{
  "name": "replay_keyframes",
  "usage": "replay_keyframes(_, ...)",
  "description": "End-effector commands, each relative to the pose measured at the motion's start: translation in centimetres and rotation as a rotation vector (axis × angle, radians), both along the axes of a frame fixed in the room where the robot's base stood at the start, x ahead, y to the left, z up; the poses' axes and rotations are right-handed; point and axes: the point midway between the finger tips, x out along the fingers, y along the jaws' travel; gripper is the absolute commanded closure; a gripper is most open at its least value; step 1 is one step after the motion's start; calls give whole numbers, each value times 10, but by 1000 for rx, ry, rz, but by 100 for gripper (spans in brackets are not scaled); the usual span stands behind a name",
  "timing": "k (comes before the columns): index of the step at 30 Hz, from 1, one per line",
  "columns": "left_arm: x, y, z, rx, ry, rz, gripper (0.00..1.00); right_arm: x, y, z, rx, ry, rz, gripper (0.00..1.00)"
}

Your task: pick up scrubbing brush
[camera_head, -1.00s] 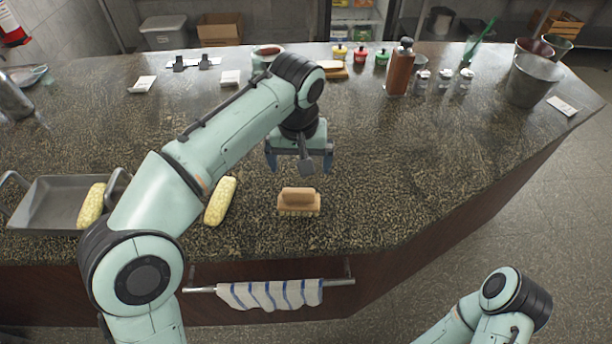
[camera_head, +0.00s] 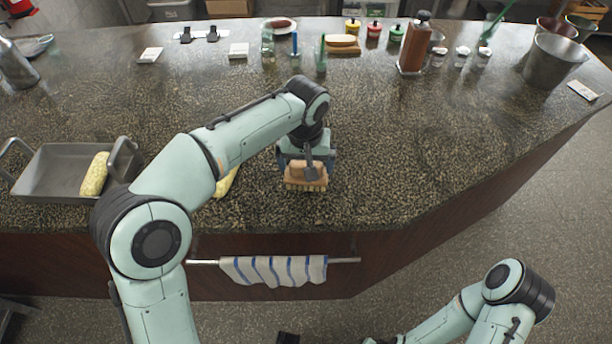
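The scrubbing brush (camera_head: 306,183) has a tan wooden back and pale bristles. It is on the granite counter near the front edge, bristles down. My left gripper (camera_head: 307,172) is right over it, pointing down, with a finger on each side of the brush's back. The fingers look spread around the handle; whether they press on it cannot be told. The gripper hides the upper part of the brush.
A metal tray (camera_head: 55,187) with a corn cob (camera_head: 95,174) is at the left. Another cob (camera_head: 226,183) lies partly behind my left arm. A striped towel (camera_head: 273,270) hangs on the front rail. Bottles and shakers stand at the back. The counter right of the brush is clear.

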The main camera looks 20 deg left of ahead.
Motion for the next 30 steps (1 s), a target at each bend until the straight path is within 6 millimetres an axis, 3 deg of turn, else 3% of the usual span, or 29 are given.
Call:
replay_keyframes(9,2,0,-8,0,-1,1,0,0,0,-1,0,0,0,57)
replay_keyframes(14,1,0,-8,0,-1,1,46,0,0,-1,0,0,0,57)
replay_keyframes(24,2,0,-5,-1,-3,1,46,0,0,0,0,0,0,57)
replay_keyframes(30,2,0,15,-1,-5,2,46,2,0,5,0,-2,0,57)
